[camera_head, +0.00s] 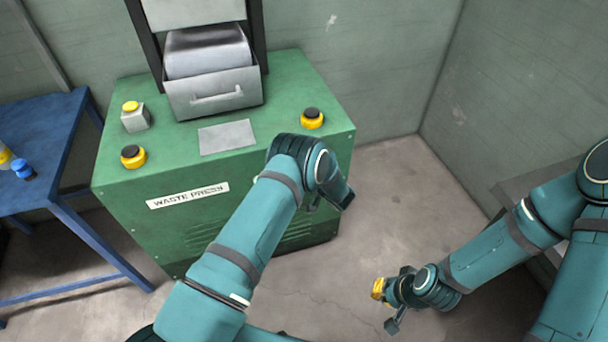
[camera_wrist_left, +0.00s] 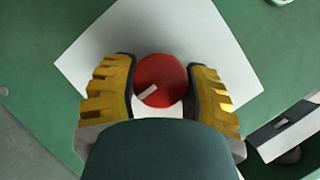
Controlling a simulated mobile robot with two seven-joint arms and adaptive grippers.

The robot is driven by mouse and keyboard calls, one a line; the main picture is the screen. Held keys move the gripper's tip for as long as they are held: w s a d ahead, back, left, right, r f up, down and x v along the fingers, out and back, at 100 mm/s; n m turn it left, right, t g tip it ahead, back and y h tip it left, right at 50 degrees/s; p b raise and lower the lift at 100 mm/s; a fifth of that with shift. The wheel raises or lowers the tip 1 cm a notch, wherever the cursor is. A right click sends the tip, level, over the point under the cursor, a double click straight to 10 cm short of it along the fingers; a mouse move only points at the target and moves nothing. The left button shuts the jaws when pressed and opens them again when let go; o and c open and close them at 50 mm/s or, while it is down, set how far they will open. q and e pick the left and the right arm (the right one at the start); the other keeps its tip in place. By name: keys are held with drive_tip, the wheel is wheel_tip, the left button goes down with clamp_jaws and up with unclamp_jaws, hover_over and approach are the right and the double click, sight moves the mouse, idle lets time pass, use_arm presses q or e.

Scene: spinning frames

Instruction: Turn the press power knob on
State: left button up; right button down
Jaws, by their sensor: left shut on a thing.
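The green waste press (camera_head: 190,235) stands in the head view with a "WASTE PRESS" label on its front. The left wrist view shows a round red knob (camera_wrist_left: 162,80) with a short white mark, slanting up to the right, on a pale square plate (camera_wrist_left: 200,30). My left gripper (camera_wrist_left: 161,66) has its yellow fingers on either side of the knob and is shut on it. In the head view my left wrist hides the knob and these fingers. My right gripper (camera_head: 384,308) is open and empty, low over the floor at the right.
On the press top are yellow-and-black buttons, one at the left (camera_head: 133,157) and one at the right (camera_head: 312,118), a grey box with a yellow button (camera_head: 134,115), and a grey drawer (camera_head: 215,94). A blue table (camera_head: 50,125) stands at the left. Open floor lies right of the press.

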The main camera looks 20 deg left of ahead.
use_arm(q)
drive_tip(key=shift+s+f, duration=0.1)
drive_tip(key=o, duration=1.2)
drive_tip(key=v, duration=1.2)
drive_tip(key=shift+a, duration=0.1)
